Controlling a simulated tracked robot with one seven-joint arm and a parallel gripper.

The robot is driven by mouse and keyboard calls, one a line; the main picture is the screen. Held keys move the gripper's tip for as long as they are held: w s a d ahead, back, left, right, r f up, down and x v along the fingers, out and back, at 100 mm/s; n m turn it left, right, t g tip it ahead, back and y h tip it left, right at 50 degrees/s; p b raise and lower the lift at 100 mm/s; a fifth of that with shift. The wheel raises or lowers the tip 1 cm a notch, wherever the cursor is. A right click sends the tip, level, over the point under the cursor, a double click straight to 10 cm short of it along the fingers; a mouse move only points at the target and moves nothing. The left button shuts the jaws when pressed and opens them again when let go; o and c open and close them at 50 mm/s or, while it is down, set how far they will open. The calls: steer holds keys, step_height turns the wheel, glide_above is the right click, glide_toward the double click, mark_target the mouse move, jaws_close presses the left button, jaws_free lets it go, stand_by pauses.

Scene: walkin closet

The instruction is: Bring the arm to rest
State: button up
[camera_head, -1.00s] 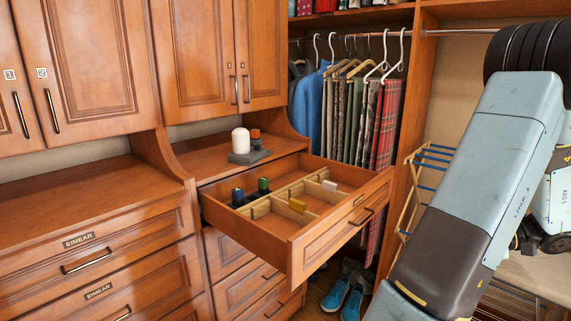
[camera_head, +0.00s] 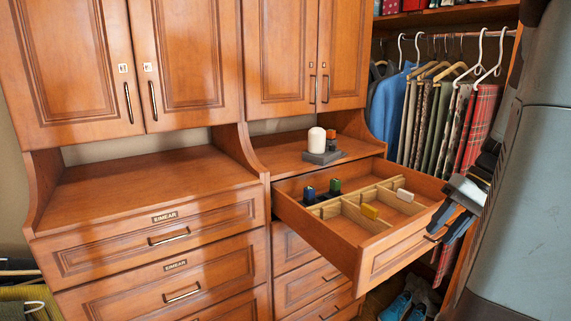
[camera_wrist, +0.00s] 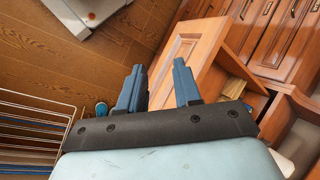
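My arm (camera_head: 530,205) fills the right edge of the head view. My gripper (camera_head: 450,222) points down and left there, in front of or beside the right end of the open drawer (camera_head: 400,252); I cannot tell whether it touches it. In the wrist view my gripper (camera_wrist: 160,82) shows two blue-grey fingers set apart, with nothing between them. The drawer front (camera_wrist: 190,52) lies just beyond the fingertips in that view.
A white object on a grey base (camera_head: 317,141) stands on the counter. Clothes hang behind. Blue shoes (camera_head: 396,306) lie below. The wrist view shows bare wooden floor (camera_wrist: 40,60).

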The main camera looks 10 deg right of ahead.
steer(key=s+a+r+n+t+h, duration=0.1)
steer(key=a+r+n+t+h, duration=0.1)
steer(key=a, duration=0.6)
steer(key=s+a+r+n+t+h, duration=0.2)
steer(key=a+r+t+h, duration=0.1)
steer(key=a, duration=0.5)
steer(key=shift+a+r+h, duration=0.4)
steer(key=shift+r+h, duration=0.2)
steer(key=shift+r, duration=0.5)
stand_by(0.9)
